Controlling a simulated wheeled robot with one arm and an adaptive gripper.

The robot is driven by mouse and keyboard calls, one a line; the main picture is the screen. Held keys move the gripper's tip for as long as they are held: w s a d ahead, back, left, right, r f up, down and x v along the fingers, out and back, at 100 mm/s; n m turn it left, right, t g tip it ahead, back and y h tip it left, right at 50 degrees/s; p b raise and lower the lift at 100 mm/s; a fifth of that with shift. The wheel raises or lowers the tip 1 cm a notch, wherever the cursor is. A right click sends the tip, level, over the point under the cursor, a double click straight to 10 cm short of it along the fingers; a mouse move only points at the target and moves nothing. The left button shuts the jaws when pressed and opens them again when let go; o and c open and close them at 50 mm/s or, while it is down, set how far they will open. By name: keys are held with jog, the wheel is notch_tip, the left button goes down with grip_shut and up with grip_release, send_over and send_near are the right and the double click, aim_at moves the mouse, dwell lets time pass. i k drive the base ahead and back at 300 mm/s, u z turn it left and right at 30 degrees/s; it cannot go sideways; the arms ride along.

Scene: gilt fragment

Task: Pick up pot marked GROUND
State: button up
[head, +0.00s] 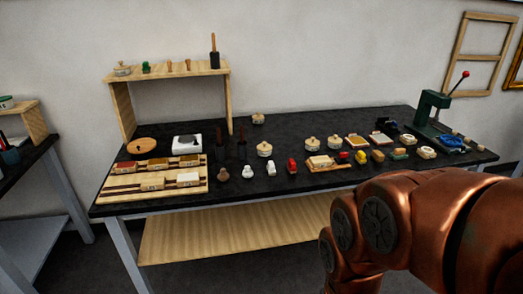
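Several small cream lidded pots stand in the head view. One pot (264,150) is near the middle of the dark table, and another pot (257,119) is behind it near the wall. Two pots stand side by side right of the middle, a left one (312,143) and a right one (334,142). One more pot (122,69) is on top of the wooden shelf at the left. The lettering on them is too small to read, so I cannot tell which is marked GROUND. My copper arm fills the lower right; my gripper is not visible.
The dark table (240,182) holds a wooden shelf (120,108), a rack of blocks (125,188), a round wooden lid (140,146), several stamps and small tools, and a green press (430,107) at the right. Its back middle is fairly clear. Another table stands at far left.

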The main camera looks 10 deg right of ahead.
aim_at(260, 154)
jog(key=z, duration=1.25)
jog(key=i, duration=1.55)
jog(key=u, duration=2.6)
